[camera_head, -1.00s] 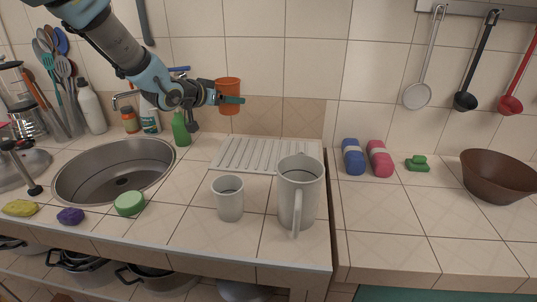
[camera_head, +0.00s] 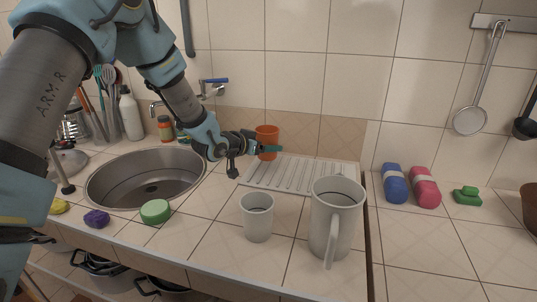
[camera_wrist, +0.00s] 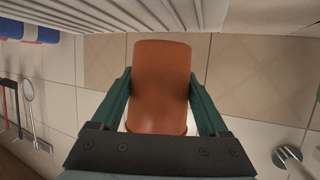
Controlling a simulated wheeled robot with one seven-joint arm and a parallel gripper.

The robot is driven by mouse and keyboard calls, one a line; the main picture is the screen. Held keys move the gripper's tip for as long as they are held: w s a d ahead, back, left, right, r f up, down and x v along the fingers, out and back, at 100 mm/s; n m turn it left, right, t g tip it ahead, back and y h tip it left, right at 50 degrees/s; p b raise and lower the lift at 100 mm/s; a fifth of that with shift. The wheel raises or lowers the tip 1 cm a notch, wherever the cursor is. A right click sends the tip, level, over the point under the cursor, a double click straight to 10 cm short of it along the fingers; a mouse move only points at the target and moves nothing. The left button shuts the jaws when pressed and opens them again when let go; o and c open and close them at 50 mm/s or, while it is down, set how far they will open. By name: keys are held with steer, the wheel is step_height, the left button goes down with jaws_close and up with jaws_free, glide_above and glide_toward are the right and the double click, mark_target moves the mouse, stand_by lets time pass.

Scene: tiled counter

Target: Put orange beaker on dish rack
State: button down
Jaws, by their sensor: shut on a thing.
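The orange beaker (camera_head: 267,138) is upright between the fingers of my gripper (camera_head: 268,149), near the back-left end of the dish rack. In the wrist view the beaker (camera_wrist: 161,85) fills the space between the two green fingers of my gripper (camera_wrist: 161,103), which are closed on its sides. The dish rack (camera_head: 300,178) is a flat white ribbed board on the counter by the back wall. The beaker is low over or beside its back-left part; I cannot tell whether it touches. The rack's ribs (camera_wrist: 185,14) also show at the top of the wrist view.
A grey cup (camera_head: 258,222) and a tall grey pitcher (camera_head: 335,225) stand in front of the rack. The sink (camera_head: 147,183) is to the left. Blue (camera_head: 394,183) and pink (camera_head: 425,187) bottles lie to the right. The visible rack surface is clear.

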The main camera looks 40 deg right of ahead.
mark_target(261, 156)
steer(key=shift+f+p, duration=0.4)
steer(key=shift+f, duration=1.3)
steer(key=shift+f, duration=0.15)
jaws_free()
